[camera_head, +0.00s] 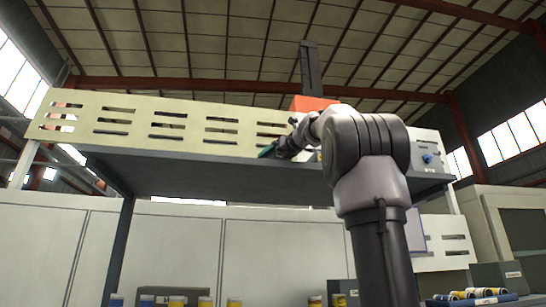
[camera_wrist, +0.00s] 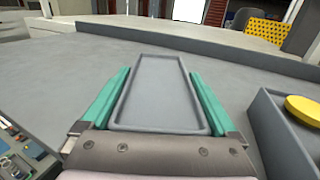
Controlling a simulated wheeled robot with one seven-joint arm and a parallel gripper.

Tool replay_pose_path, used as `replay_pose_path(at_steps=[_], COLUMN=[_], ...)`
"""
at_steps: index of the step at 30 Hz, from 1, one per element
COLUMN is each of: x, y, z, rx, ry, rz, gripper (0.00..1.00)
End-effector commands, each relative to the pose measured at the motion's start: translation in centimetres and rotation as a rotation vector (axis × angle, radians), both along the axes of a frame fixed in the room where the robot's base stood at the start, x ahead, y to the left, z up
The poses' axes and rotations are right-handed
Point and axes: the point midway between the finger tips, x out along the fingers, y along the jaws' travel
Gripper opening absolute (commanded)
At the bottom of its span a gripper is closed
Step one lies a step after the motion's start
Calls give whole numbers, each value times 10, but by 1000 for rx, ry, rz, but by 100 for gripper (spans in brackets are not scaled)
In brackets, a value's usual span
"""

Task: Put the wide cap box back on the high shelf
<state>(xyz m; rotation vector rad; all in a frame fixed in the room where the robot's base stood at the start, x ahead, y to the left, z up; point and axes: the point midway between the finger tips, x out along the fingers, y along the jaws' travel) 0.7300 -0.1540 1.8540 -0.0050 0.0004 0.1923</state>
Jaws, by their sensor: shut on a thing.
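My gripper (camera_wrist: 158,112) is shut on a long grey box with a raised rim, which looks like the wide cap box (camera_wrist: 158,85). One teal finger presses each long side, and the box looks empty. The high shelf (camera_wrist: 95,52) spreads around and beyond the box in the wrist view. Whether the box rests on it or hangs just above, I cannot tell. In the head view my gripper (camera_head: 272,149) is at the front edge of the high shelf (camera_head: 200,175), partly hidden by my arm. The box is not clear there.
An orange box (camera_head: 312,103) is behind my arm. A slotted cream panel (camera_head: 160,122) backs the shelf. Shelf left of the gripper looks clear.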

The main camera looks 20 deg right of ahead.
Motion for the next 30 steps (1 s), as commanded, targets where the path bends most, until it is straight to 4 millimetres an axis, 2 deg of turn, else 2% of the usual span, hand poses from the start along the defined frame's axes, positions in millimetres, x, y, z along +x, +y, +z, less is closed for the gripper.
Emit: replay_pose_path(at_steps=[10,11,20,23,30], x=[0,0,-3,-14,-61], y=[0,0,0,-2,-11], z=[-7,-6,-6,-6,-6], rx=[0,0,0,0,0], ry=[0,0,0,0,-1], rz=[0,1,0,0,-1], gripper=[21,100,100,100,100])
